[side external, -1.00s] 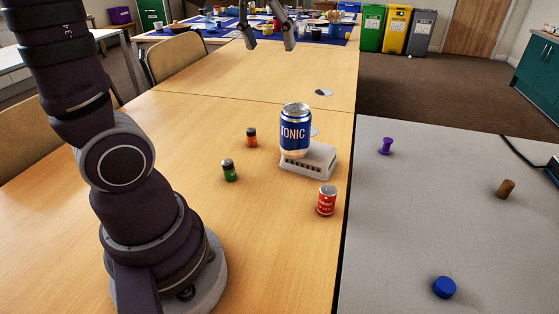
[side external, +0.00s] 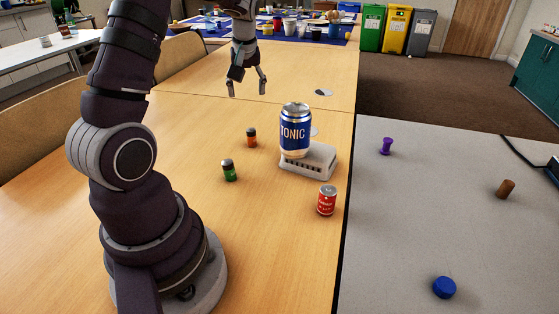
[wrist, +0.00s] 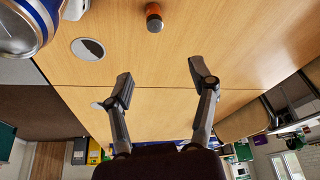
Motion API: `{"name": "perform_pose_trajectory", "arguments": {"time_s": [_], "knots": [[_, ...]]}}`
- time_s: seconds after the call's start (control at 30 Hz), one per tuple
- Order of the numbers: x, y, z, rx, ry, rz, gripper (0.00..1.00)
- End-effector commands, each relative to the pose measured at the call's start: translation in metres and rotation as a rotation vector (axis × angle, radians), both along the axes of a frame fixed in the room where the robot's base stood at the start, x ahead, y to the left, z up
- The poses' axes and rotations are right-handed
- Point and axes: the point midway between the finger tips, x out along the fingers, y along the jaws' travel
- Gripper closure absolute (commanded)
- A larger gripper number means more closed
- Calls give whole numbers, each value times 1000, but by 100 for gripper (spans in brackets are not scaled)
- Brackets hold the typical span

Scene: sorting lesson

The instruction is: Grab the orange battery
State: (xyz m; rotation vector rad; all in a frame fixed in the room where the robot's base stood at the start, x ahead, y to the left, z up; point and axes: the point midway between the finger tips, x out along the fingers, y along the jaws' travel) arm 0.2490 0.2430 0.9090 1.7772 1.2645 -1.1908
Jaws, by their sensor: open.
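The orange battery (side external: 251,138) stands upright on the wooden table, with a dark top and an orange body. It also shows in the wrist view (wrist: 154,17) at the top middle, beyond my fingertips. My gripper (side external: 247,90) hangs above the table, behind the battery in the side view. In the wrist view my gripper (wrist: 160,84) has its two fingers spread wide with nothing between them. The gripper and the battery are apart.
A green battery (side external: 229,170) stands near the orange one. A tonic can (side external: 295,131) sits on a white box (side external: 321,160); a small red can (side external: 326,200) stands in front. A grey table (side external: 410,220) is on the right. The wood left of the batteries is clear.

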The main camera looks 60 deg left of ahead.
Motion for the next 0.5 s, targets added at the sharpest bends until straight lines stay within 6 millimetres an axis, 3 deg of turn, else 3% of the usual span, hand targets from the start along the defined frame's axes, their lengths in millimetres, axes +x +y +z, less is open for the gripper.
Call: {"name": "perform_pose_trajectory", "arguments": {"time_s": [0.1, 0.3, 0.5], "knots": [[-1, 0, -35, -4, 6, 0, 42], [3, 10, -74, -2, 3, 1, 42], [8, 20, -97, 0, -1, -1, 42]]}}
